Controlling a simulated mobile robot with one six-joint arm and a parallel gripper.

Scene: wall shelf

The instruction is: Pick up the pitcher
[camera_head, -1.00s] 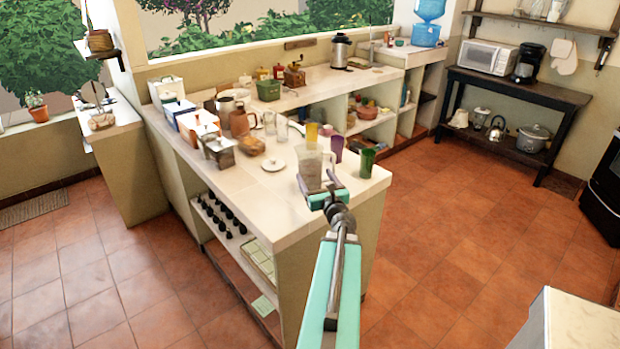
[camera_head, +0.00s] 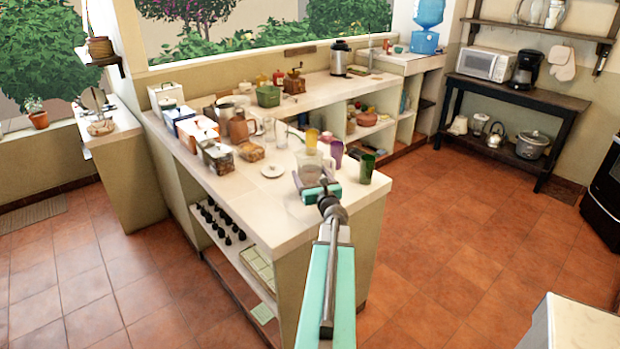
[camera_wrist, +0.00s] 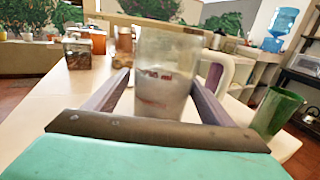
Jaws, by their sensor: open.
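The clear pitcher (camera_head: 312,168) stands upright on the near end of the white counter. In the wrist view the pitcher (camera_wrist: 163,85) is see-through with faint markings, and a pale handle shows on its right side. My gripper (camera_head: 317,184) is at the pitcher, low above the counter, and partly hides its base. In the wrist view my gripper (camera_wrist: 160,88) is open, with one finger on each side of the pitcher. Whether either finger touches it I cannot tell.
A green cup (camera_head: 366,168) and a purple cup (camera_head: 337,152) stand close on the right, a yellow cup (camera_head: 311,138) behind. A white lid (camera_head: 272,171) lies to the left. Jars and a brown jug (camera_head: 239,127) stand farther left. The front counter corner (camera_head: 275,220) is clear.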

